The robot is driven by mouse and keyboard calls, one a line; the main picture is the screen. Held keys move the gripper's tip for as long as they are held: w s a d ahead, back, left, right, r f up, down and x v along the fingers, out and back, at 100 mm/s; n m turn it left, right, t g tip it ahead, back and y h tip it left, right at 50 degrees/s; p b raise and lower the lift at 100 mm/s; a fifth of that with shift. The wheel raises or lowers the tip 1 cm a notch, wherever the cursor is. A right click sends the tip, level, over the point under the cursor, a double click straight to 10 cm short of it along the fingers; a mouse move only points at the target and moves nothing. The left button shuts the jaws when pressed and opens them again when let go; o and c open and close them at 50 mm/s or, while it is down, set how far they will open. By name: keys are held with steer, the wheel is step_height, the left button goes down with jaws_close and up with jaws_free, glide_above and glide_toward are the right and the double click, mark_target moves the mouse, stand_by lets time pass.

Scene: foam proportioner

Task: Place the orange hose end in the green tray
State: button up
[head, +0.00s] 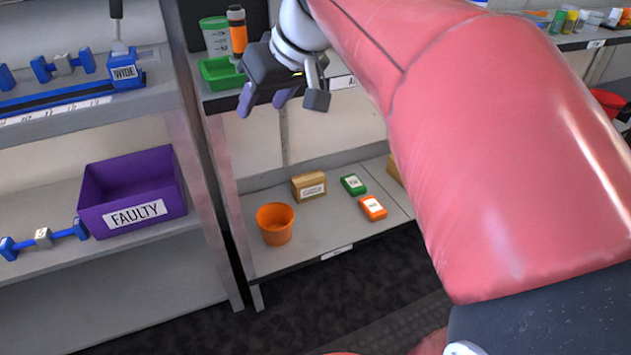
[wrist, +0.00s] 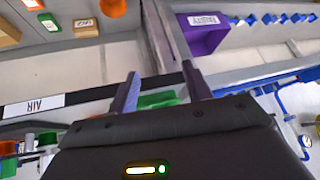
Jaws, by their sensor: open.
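The green tray (head: 214,76) sits on the upper shelf of the middle rack in the head view. Part of it also shows between my fingers in the wrist view (wrist: 158,100). An orange cylinder with dark bands, which looks like the orange hose end (head: 238,36), stands upright at the tray's right rear. Its lower end is near my gripper, and I cannot tell whether it rests in the tray or behind it. My gripper (head: 265,100) is open in front of the shelf, right of the tray, with nothing visible between its fingers (wrist: 160,73).
A translucent green-rimmed tub (head: 215,38) stands behind the tray. The lower shelf holds an orange bucket (head: 274,224), a cardboard box (head: 308,184) and small green and orange boxes. A purple FAULTY bin (head: 130,190) is on the left rack. My pink arm covers the right side.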

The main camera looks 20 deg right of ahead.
steer(key=s+f+m+h, duration=0.3)
steer(key=s+f, duration=1.4)
steer(key=shift+d+f+g, duration=0.3)
steer(key=shift+d+f, duration=0.1)
